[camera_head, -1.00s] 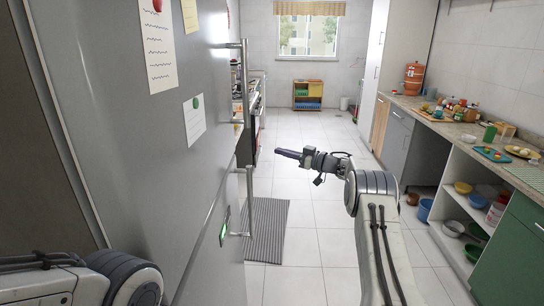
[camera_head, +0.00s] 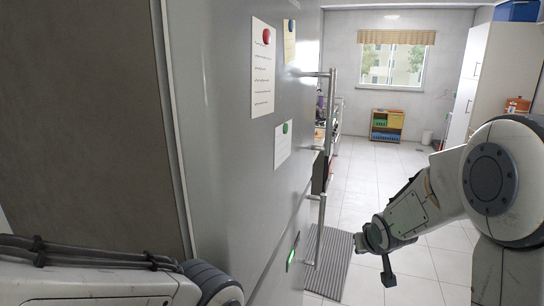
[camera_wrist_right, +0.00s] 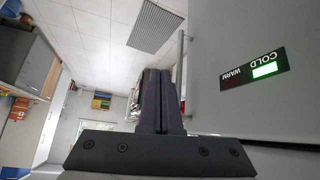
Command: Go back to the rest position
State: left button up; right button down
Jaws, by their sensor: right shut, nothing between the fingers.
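My right gripper (camera_wrist_right: 160,102) is shut and empty in the right wrist view, with its two dark fingers together. In the head view my right arm (camera_head: 430,200) is bent at the right, and its wrist is in front of the grey floor mat. The fingers do not show clearly there. My left arm (camera_head: 90,280) lies along the lower left edge, and its gripper is out of view.
A grey fridge (camera_head: 225,150) with bar handles (camera_head: 318,232) stands close at the left. Its panel (camera_wrist_right: 254,75) has the COLD side lit green. A striped mat (camera_head: 330,268) lies on the tiled floor. A crate shelf (camera_head: 386,125) stands under the window.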

jog(key=s+a+f+g+y, duration=0.1)
jog(key=s+a+f+g, duration=0.2)
jog(key=s, duration=0.7)
jog(key=s+a+f+g, duration=0.2)
jog(key=s+a, duration=0.1)
jog(key=s, duration=0.7)
jog(key=s+a+r+n+g, duration=0.1)
jog(key=s+a+r+n, duration=0.1)
jog(key=s+a+n, duration=0.2)
jog(key=s+a+r+n+g, duration=0.2)
jog(key=s+a+r+n, duration=0.1)
jog(key=s+a, duration=0.5)
jog(key=shift+s+a+r+n+y, duration=0.2)
jog(key=shift+s+r+n+y, duration=0.2)
jog(key=shift+s, duration=0.2)
